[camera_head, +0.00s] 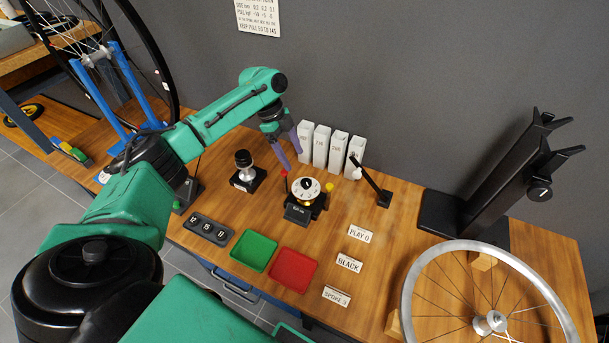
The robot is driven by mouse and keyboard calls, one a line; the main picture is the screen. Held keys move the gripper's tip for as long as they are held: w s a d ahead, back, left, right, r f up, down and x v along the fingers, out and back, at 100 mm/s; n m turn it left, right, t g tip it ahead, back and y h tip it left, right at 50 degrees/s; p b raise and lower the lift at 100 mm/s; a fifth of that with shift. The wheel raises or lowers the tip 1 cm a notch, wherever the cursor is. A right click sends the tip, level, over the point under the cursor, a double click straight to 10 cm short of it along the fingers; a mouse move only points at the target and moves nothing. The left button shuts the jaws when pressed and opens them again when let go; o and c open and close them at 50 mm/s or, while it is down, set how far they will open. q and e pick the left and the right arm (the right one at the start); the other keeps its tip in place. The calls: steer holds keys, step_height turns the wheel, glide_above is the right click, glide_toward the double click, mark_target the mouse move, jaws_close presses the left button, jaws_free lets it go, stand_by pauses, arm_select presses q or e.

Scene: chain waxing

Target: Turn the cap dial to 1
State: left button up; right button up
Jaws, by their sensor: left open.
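A round white dial (298,190) with a black knob on top sits on a black base near the middle of the bench. It has marks around its rim, too small to read, so its setting cannot be told. Small red and yellow parts stand beside it. My left gripper (291,159) has purple fingers that point down, apart and empty. It is above and behind the dial in the picture, in front of the white boxes, and appears clear of the dial. My right gripper is not in view.
Several white upright boxes (322,146) stand behind the dial. A black-and-silver post (244,171) is left of it. A green tray (254,251) and a red tray (293,270) lie in front. A black lever (371,180), label cards (349,262), a black stand and a spoked wheel are right.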

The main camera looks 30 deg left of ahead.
mark_target(306, 181)
arm_select(q)
steer(key=x, duration=0.9)
steer(key=shift+w+d+f, duration=0.1)
steer(key=shift+f, duration=0.1)
jaws_close()
